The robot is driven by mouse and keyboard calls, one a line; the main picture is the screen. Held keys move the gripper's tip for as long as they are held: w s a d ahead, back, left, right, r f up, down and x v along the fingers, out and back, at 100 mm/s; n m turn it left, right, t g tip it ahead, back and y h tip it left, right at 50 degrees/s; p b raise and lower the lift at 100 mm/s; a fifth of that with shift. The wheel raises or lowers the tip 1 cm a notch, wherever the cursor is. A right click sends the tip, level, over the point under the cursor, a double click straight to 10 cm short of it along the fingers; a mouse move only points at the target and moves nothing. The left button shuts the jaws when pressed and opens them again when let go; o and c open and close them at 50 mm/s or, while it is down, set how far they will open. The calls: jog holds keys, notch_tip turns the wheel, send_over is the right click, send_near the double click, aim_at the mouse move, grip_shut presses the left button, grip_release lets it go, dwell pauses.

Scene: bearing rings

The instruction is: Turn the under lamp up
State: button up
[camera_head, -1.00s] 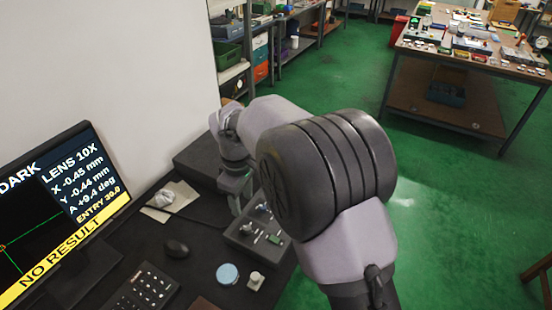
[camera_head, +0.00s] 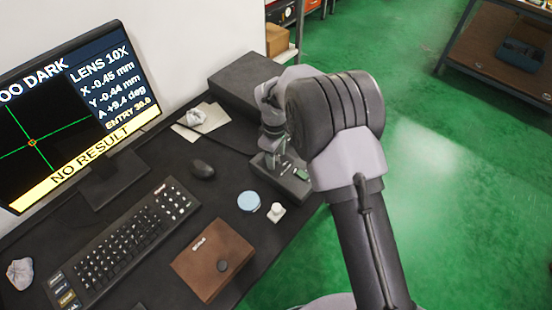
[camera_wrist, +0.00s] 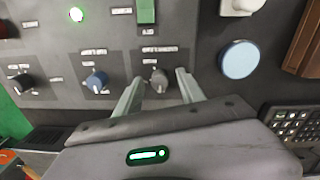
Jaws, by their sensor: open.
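A dark control box (camera_head: 290,183) stands on the desk, partly hidden by my arm. In the wrist view its panel (camera_wrist: 60,60) carries a black knob (camera_wrist: 22,84), a blue knob (camera_wrist: 96,81) and a grey knob (camera_wrist: 159,81). The labels are too small to read, so I cannot tell which knob is the under lamp. My gripper (camera_wrist: 158,84) is open, with one finger on each side of the grey knob; contact is unclear. A monitor (camera_head: 85,100) reads "TOO DARK", partly cut off, and "NO RESULT".
A green light (camera_wrist: 76,14) glows on the panel, near a green switch (camera_wrist: 146,12). A blue disc (camera_head: 249,201), a small white piece (camera_head: 276,212), a brown case (camera_head: 213,259), a mouse (camera_head: 202,169) and a keyboard (camera_head: 122,240) lie on the desk.

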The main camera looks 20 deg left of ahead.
jog(key=shift+c, duration=0.3)
grip_shut()
jog(key=shift+m, duration=0.4)
jog(key=m+p, duration=0.1)
jog(key=m, duration=0.9)
jog(key=shift+a, duration=0.1)
jog(key=m, duration=0.5)
jog(key=shift+m, duration=0.4)
jog(key=shift+m+g+b, duration=0.3)
jog(key=shift+m+b, duration=0.25)
jog(key=shift+m, duration=1.75)
